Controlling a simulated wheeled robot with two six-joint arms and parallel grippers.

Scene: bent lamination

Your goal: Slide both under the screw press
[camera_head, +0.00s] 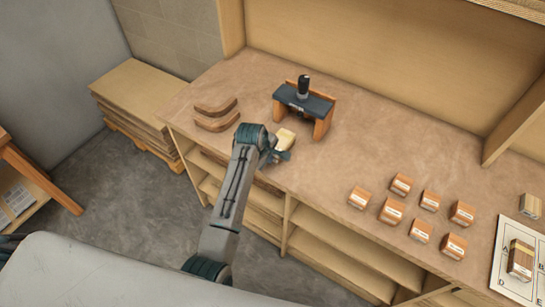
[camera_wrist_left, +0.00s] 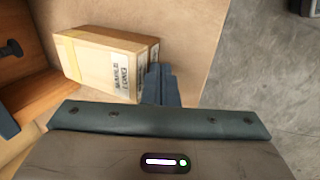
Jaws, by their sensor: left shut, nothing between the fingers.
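The screw press (camera_head: 305,103) stands on the bench near the back, with a dark top beam, orange wooden legs and a black upright screw. A pale wooden block (camera_head: 286,139) lies just in front of it, outside its legs. In the left wrist view, the labelled pale block (camera_wrist_left: 95,62) shows large, with a second layer or piece along its right end; I cannot tell whether they are joined. My left gripper (camera_head: 281,155) is shut and empty, its fingertips (camera_wrist_left: 160,80) close to the block's labelled end; contact is unclear. My right gripper is not in view.
Curved wooden pieces (camera_head: 214,114) lie left of the press. Several small labelled blocks (camera_head: 391,210) stand at the right, beside a lettered sheet (camera_head: 507,262) holding a block. Open shelves (camera_head: 325,245) run below the bench edge. The bench between press and small blocks is clear.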

